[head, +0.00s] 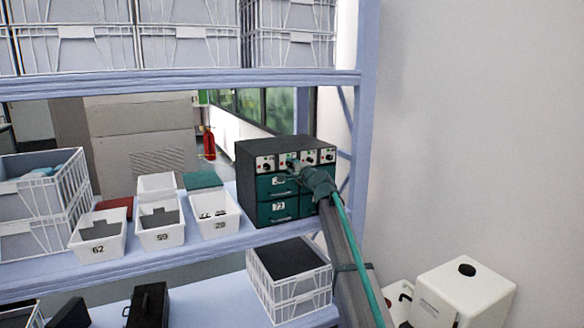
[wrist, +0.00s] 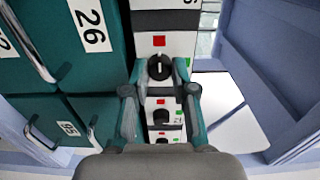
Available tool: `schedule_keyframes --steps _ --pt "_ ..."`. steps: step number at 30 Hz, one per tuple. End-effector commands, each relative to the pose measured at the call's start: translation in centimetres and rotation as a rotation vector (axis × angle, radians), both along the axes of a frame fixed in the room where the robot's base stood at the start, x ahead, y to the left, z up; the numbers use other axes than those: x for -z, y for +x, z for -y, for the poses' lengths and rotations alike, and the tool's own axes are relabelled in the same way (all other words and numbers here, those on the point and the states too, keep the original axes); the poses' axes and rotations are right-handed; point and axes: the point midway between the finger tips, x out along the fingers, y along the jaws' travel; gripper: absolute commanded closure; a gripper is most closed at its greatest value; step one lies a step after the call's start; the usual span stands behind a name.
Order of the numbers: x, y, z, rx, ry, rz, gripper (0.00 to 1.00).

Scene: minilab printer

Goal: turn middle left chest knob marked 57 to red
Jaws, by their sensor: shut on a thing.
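The dark chest (head: 262,149) with green drawers stands on the shelf in the head view, with a row of knobs on white plates along its top. My gripper (head: 298,166) reaches it from the lower right and covers part of the row. In the wrist view, my gripper (wrist: 159,75) has its two fingers on either side of a black knob (wrist: 159,67), shut on it. I cannot read the number 57.
More knobs (wrist: 161,117) sit close below the held one in the wrist view. Green drawers with handles (wrist: 42,62) are at left. White numbered bins (head: 160,235) stand left of the chest, and a shelf post (head: 362,120) is close at right.

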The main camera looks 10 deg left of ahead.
Motion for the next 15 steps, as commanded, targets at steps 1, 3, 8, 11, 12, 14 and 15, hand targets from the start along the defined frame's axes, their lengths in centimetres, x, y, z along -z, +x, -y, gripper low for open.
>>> schedule_keyframes --steps 1,3,8,11,12,14,15 --pt "-0.09 0.08 -0.01 0.001 0.000 0.001 0.71" --pt "-0.08 0.07 0.00 0.001 0.001 0.001 0.59" --pt "-0.05 0.04 -0.01 0.001 0.001 0.000 0.48" --pt "-0.03 0.04 0.00 0.000 0.001 0.000 0.48" --pt "-0.03 0.04 0.00 0.000 0.001 0.000 0.48" --pt "-0.02 0.01 0.02 0.000 0.001 0.000 0.48" --pt "-0.01 -0.05 0.05 0.000 0.001 0.000 0.48"
